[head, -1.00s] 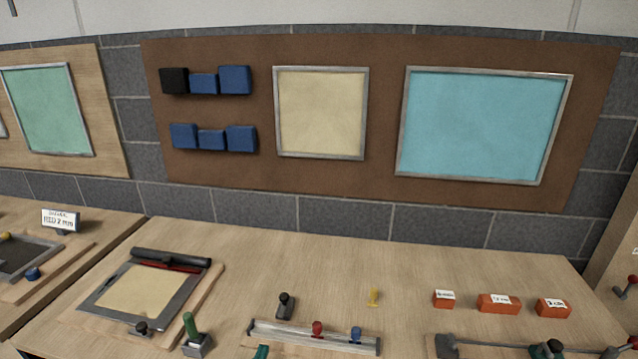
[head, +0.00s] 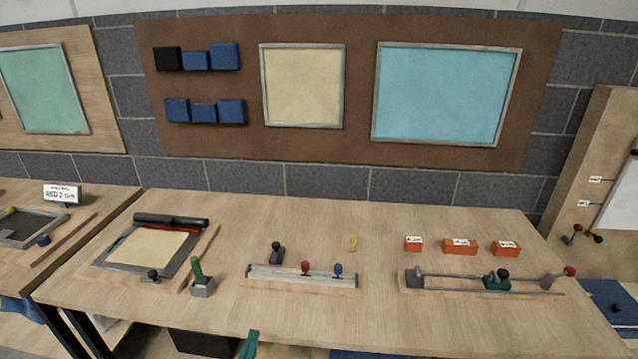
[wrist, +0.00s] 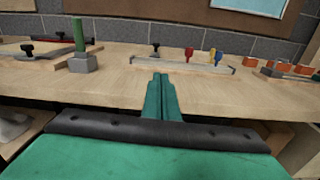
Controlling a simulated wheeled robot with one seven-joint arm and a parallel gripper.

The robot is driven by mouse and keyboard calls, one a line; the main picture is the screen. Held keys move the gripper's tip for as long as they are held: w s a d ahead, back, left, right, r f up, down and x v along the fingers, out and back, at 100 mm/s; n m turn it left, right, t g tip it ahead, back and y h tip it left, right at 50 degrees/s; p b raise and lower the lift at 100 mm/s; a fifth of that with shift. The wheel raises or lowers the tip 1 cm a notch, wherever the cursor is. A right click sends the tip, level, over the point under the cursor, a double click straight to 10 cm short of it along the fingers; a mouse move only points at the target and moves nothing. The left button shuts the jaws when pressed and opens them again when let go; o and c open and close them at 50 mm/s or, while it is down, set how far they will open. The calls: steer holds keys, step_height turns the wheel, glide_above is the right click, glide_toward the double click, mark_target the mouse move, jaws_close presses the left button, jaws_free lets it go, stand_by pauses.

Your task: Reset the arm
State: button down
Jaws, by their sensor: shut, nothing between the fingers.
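My gripper (wrist: 161,82) shows in the wrist view as green fingers closed together, with nothing between them. Its tip also shows at the bottom edge of the head view (head: 251,342), in front of the table's front edge. The fingers are apart from everything on the table (head: 330,320). The rest of my arm is hidden from the head view.
On the table stand a framed board (head: 150,248), a green-handled block (head: 201,280), a rail with red and blue knobs (head: 300,278), a yellow piece (head: 353,243), orange blocks (head: 460,246) and a rod fixture (head: 450,285). The front strip of tabletop is clear.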

steer(key=s+d+f+m+g+y, duration=0.15)
steer(key=s+d+f+m, duration=0.25)
steer(key=s+f+m, duration=0.4)
steer(key=s+d+f+m+g+y, duration=0.1)
steer(key=s+d+f+m+y, duration=0.15)
steer(key=s+m, duration=0.55)
steer(key=s+d+r+m, duration=0.2)
steer(key=s+d+m, duration=0.1)
steer(key=s+m, duration=0.3)
steer(key=s+d+r+m+h, duration=0.1)
steer(key=s+d+r+m, duration=0.1)
steer(key=s+m, duration=0.4)
steer(key=s+d+r+m+h, duration=0.1)
steer(key=s+d+r+m, duration=0.1)
steer(key=s+d+m, duration=0.3)
steer(key=s+m, duration=0.1)
steer(key=s, duration=0.2)
steer(key=shift+s+r, duration=0.25)
steer(key=shift+s, duration=0.1)
steer(key=shift+a, duration=0.1)
